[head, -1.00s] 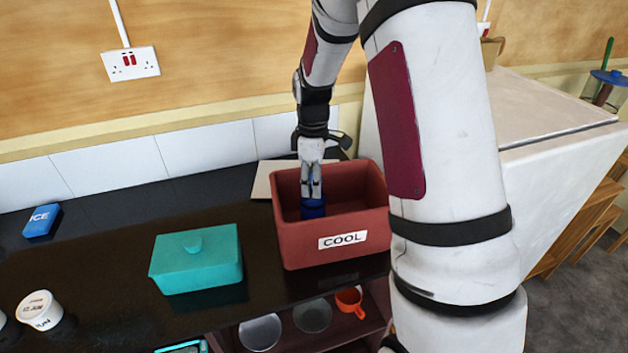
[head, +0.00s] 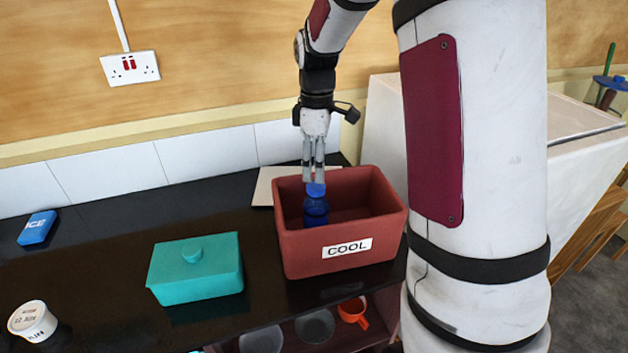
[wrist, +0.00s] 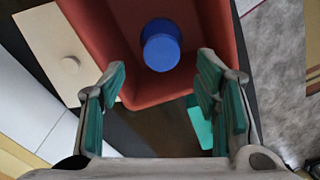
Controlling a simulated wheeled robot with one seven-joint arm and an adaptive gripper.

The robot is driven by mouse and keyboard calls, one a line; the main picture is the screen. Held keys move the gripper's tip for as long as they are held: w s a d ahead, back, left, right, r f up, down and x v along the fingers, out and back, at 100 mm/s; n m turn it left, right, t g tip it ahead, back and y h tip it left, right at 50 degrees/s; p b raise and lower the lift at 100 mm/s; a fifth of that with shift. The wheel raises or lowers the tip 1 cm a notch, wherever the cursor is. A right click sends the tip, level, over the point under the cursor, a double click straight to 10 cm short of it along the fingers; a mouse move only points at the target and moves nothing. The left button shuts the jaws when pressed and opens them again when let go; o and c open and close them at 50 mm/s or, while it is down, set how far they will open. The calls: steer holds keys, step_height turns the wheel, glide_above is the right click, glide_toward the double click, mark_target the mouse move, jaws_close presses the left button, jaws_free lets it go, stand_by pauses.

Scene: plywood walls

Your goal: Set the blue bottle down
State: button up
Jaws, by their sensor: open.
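The blue bottle (head: 316,207) stands upright inside the red box labelled COOL (head: 375,252), near its left side. Its lower part is hidden by the box's front wall. My gripper (head: 314,180) is directly above the bottle's cap in the head view, open and empty. In the wrist view the bottle (wrist: 161,46) is seen from above, inside the red box (wrist: 213,20). It lies beyond the open fingers (wrist: 160,95), apart from them.
A teal lidded box (head: 196,272) stands left of the red box. A blue ICE pack (head: 37,228) and a white tub (head: 32,321) are further left. A pale board (head: 265,188) lies behind the red box. The black counter between is clear.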

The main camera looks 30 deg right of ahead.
steer(key=s+a+r+m+t, duration=0.35)
steer(key=s+a+r, duration=0.45)
steer(key=s+r, duration=0.3)
steer(key=s+a+m+t, duration=0.1)
steer(key=s+a+m, duration=0.1)
steer(key=s, duration=0.3)
steer(key=s+a+r+m+t, duration=0.1)
steer(key=s+a+m, duration=0.2)
steer(key=s, duration=0.3)
steer(key=shift+m+b, duration=0.3)
steer(key=shift+m, duration=0.45)
steer(key=shift+r, duration=0.1)
